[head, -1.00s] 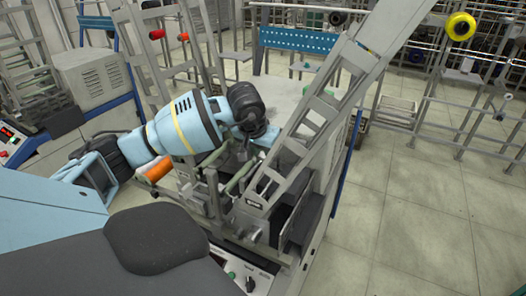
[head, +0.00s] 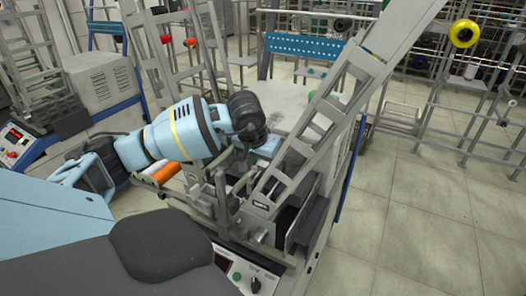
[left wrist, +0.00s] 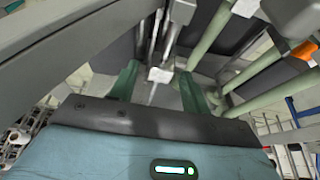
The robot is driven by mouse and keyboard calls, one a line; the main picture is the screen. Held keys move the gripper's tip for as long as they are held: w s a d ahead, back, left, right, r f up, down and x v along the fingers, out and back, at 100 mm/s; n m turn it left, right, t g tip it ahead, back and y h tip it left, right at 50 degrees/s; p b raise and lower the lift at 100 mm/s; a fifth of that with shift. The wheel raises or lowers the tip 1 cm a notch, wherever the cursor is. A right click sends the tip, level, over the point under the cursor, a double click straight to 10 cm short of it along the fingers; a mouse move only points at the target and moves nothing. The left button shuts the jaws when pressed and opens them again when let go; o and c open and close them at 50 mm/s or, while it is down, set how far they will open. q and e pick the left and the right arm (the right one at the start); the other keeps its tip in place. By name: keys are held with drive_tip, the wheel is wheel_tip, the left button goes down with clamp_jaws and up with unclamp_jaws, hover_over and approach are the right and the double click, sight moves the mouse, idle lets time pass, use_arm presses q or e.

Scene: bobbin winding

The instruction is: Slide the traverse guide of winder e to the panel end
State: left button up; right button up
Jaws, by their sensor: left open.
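The winder (head: 262,207) in front of me has a slanted ladder-like frame and a control panel (head: 238,277) with a green button at its near end. My left gripper (left wrist: 157,88) is open, its two green fingers apart. A small pale block (left wrist: 160,75) on thin rods shows between or just beyond the fingertips; it looks like the traverse guide. I cannot tell whether the fingers touch it. In the head view my left arm reaches into the winder from the left, and its fingers and the guide are mostly hidden. My right gripper is not in view.
An orange bobbin (head: 166,172) lies left of the winder's rods. The slanted frame (head: 310,125) stands close to the right of my left wrist. A neighbouring winder with a red display (head: 14,135) is at the left. The floor (head: 420,215) at the right is clear.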

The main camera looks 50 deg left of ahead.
use_arm(q)
drive_tip(key=v, duration=0.7)
drive_tip(key=shift+s+r, duration=0.2)
drive_tip(key=shift+r, duration=0.15)
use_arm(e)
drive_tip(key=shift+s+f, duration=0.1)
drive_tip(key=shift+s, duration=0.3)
use_arm(q)
drive_tip(key=shift+c, duration=0.2)
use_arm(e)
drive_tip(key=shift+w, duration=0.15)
